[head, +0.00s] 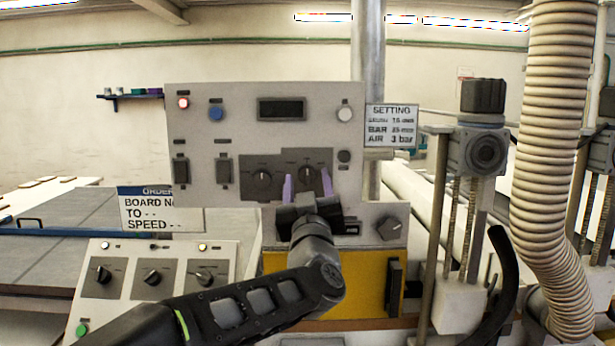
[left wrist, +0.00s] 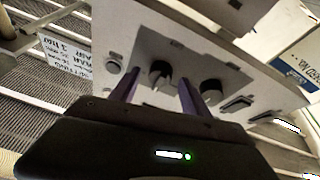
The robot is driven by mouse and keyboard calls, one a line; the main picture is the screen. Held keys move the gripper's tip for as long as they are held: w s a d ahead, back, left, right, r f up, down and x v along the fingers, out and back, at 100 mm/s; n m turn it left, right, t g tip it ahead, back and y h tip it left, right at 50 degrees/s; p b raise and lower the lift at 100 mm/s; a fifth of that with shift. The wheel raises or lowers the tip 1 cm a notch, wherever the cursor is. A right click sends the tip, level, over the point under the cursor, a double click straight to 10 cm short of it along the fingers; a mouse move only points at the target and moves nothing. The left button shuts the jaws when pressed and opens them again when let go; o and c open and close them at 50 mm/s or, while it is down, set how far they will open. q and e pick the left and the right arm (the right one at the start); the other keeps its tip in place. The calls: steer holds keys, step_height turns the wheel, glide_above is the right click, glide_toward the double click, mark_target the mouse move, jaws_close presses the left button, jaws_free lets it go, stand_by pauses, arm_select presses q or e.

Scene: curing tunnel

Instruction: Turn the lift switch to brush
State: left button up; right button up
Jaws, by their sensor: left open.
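The upper grey control panel (head: 225,130) carries two dark rotary switches side by side, a left one (head: 262,179) and a right one (head: 308,177). Their labels are too small to read, so I cannot tell by name which is the lift switch. My left gripper (head: 307,183) is open, with its purple fingers on either side of the right switch. In the left wrist view the same switch (left wrist: 160,72) shows between the fingertips (left wrist: 158,76). The neighbouring switch (left wrist: 211,91) is outside them. Whether the fingers touch the panel is unclear. My right gripper is out of view.
A lower panel (head: 255,255) with several knobs stands at the left. Another knob (head: 390,228) is right of my gripper. A setting sign (head: 391,125) hangs beside the upper panel. A ribbed hose (head: 555,150) and a motor post (head: 483,155) stand at the right.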

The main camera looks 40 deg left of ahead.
arm_select(q)
steer(key=shift+w+a+r, duration=0.1)
steer(key=shift+w+a, duration=0.1)
steer(key=shift+w, duration=0.05)
jaws_close()
stand_by(0.5)
